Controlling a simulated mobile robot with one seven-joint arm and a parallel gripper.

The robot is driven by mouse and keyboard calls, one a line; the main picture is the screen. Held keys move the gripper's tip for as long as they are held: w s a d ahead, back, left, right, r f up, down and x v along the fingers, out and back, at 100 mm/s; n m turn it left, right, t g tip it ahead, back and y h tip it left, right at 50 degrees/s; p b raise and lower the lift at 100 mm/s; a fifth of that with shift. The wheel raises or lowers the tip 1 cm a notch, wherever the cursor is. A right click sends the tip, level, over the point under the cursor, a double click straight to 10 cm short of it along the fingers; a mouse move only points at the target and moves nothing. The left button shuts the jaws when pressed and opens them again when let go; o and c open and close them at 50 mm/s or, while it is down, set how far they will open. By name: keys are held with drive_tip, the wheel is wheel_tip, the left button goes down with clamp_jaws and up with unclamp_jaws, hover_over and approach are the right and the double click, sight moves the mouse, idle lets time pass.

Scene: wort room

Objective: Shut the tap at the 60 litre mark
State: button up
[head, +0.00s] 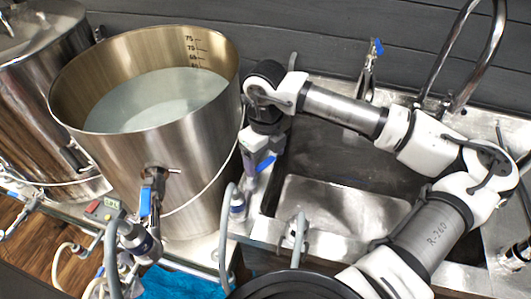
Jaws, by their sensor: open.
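The large steel kettle (190,150) stands at the left, with pale liquid (155,100) inside. Its inner wall bears a scale (191,50); 75 and 70 read clearly. The liquid's far edge lies near the lowest visible mark, too small to read surely. My gripper (250,162) points down at the kettle's right side, close to a blue lever (266,163); whether they touch is unclear. The gripper is open, its fingertips hard to make out. A tap with a blue lever (146,200) is on the kettle's front. Another blue-levered tap (373,52) stands behind the sink. No pouring stream is visible.
A steel sink (340,205) lies under my arm, with a curved spout (480,50) at its back right. A second steel vessel (40,100) stands at far left. Pumps and hoses (135,240) crowd the front. A blue cloth (180,283) lies below.

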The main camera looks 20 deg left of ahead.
drive_tip(key=shift+f, duration=0.1)
drive_tip(key=c, duration=1.4)
drive_tip(key=shift+b, duration=0.3)
drive_tip(key=m+b, duration=0.1)
drive_tip(key=b, duration=0.1)
drive_tip(key=d+m+b, duration=0.1)
drive_tip(key=shift+s+f+b, duration=0.25)
drive_tip(key=shift+f+b, duration=0.1)
drive_tip(key=shift+b, duration=0.05)
drive_tip(key=shift+s+d+r+m+b, duration=0.2)
drive_tip(key=shift+s+m+b, duration=0.45)
drive_tip(key=shift+m+b, duration=1.2)
drive_tip(key=shift+s+d+r+m+b, duration=0.1)
drive_tip(key=shift+s+d+m+b, duration=0.4)
drive_tip(key=shift+m+b, duration=1.3)
drive_tip(key=shift+s+d+r+m+b, duration=0.1)
drive_tip(key=shift+s+m+b, duration=1)
drive_tip(key=shift+b, duration=1.2)
drive_tip(key=shift+w+m, duration=0.25)
drive_tip(key=shift+m, duration=0.1)
